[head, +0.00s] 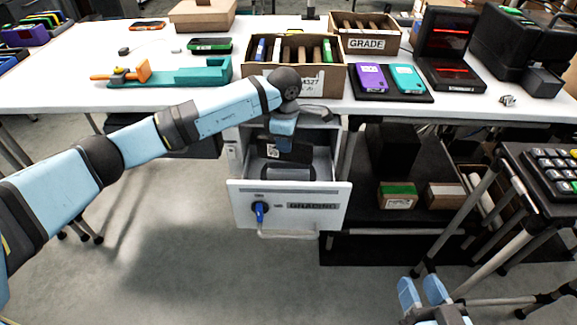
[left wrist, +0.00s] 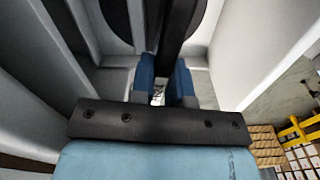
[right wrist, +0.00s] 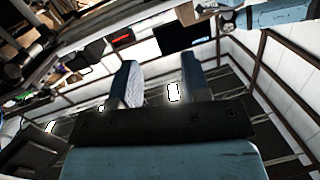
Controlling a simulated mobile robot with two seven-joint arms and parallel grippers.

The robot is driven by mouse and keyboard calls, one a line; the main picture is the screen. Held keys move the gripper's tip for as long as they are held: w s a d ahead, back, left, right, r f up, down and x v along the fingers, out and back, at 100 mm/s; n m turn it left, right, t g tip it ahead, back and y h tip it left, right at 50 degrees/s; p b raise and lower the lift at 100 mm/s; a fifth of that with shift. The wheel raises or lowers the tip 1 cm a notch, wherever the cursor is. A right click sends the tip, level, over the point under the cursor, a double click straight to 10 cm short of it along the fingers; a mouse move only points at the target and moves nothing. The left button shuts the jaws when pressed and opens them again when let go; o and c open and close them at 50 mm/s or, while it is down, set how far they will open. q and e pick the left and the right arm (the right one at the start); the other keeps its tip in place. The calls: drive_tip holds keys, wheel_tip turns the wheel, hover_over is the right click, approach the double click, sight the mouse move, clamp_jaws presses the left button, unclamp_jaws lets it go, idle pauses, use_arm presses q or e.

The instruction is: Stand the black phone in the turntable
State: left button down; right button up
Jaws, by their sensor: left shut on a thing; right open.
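My left gripper (head: 284,142) reaches down into an open drawer (head: 240,205) under the table. Its blue fingers (left wrist: 165,85) are shut on a black, flat thing that looks like the black phone (left wrist: 178,25); a small white tag shows on it in the head view (head: 272,152). A dark round shape (head: 288,174) lies on the drawer floor below, perhaps the turntable; a dark disc also shows at the top of the left wrist view (left wrist: 120,12). Whether the phone touches it is unclear. My right gripper (head: 422,288) is open and empty at the lower right, away from the drawer.
The drawer's front has a blue key (head: 260,212) and a handle (head: 288,235). On the white table (head: 60,85) stand a carton of upright phones (head: 300,85), a teal fixture (head: 190,75), and purple (head: 370,76) and teal (head: 406,77) phones on a dark mat. A shelf stands right of the drawer.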

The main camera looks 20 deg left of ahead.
sight(289, 157)
use_arm(q)
drive_tip(key=shift+n, duration=0.9)
drive_tip(key=shift+w+d+f+b, duration=0.1)
drive_tip(key=shift+w+f+b, duration=0.1)
drive_tip(key=shift+f+b, duration=0.5)
drive_tip(key=shift+w+d+f+b, duration=0.1)
drive_tip(key=shift+w+f+b, duration=0.2)
drive_tip(key=shift+f, duration=0.75)
drive_tip(key=shift+w+d+f+b, duration=0.15)
drive_tip(key=shift+f+b, duration=0.35)
drive_tip(key=shift+f, duration=0.35)
drive_tip(key=shift+a+f, duration=0.1)
drive_tip(key=shift+f, duration=0.45)
use_arm(e)
drive_tip(key=r, duration=0.1)
drive_tip(key=a+r+t+y, duration=0.1)
drive_tip(key=r+t+y, duration=0.1)
drive_tip(key=shift+s+a+r, duration=0.2)
drive_tip(key=shift+a+r, duration=0.1)
drive_tip(key=shift+r, duration=0.05)
drive_tip(key=shift+w+r, duration=0.1)
drive_tip(key=shift+r, duration=0.05)
use_arm(q)
drive_tip(key=shift+f+b, duration=0.3)
drive_tip(key=shift+b, duration=0.1)
use_arm(e)
drive_tip(key=shift+s+f, duration=0.2)
drive_tip(key=shift+f, duration=0.25)
drive_tip(key=shift+w+r, duration=0.1)
